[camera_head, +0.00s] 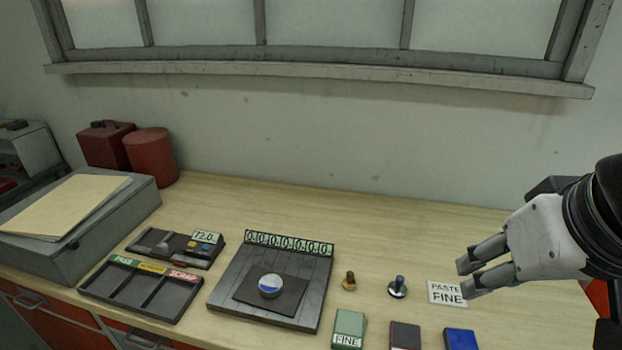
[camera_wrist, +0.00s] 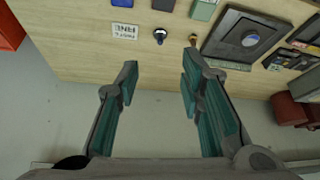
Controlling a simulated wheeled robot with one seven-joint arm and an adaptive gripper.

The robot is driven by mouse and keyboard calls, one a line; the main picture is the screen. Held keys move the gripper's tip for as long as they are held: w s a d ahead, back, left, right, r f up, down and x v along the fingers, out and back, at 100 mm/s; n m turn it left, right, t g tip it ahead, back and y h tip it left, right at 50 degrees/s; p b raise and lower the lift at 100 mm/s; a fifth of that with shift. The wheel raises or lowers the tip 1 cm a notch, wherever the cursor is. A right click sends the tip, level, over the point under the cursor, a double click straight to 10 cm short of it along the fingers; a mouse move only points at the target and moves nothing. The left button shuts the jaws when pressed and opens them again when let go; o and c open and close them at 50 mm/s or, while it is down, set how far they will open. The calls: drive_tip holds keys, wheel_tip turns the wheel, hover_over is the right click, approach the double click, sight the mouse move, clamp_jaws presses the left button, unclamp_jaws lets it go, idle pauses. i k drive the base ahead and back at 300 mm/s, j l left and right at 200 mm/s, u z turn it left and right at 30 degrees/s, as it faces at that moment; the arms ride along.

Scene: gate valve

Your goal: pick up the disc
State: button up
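The disc (camera_head: 270,286) is small and round, pale with a blue part. It lies on a dark square pad on a dark grey device (camera_head: 228,282) with a row of number wheels along its back edge. In the wrist view the disc (camera_wrist: 249,38) shows at the upper right, on the same device. My gripper (camera_head: 467,278) is at the right of the head view, above the bench and well to the right of the disc. In the wrist view its two fingers (camera_wrist: 160,72) are apart with nothing between them.
Green (camera_head: 349,325), dark and blue blocks line the front edge. A compartment tray (camera_head: 140,292) stands left.

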sight(271, 286)
drive_tip(key=j+z, duration=0.1)
drive_tip(key=j, duration=0.45)
drive_tip(key=j+z, duration=0.1)
drive_tip(key=j, duration=0.4)
drive_tip(key=k+j+z, duration=0.1)
drive_tip(key=j, duration=0.45)
drive_tip(key=k+j+z, duration=0.1)
drive_tip(key=j, duration=0.4)
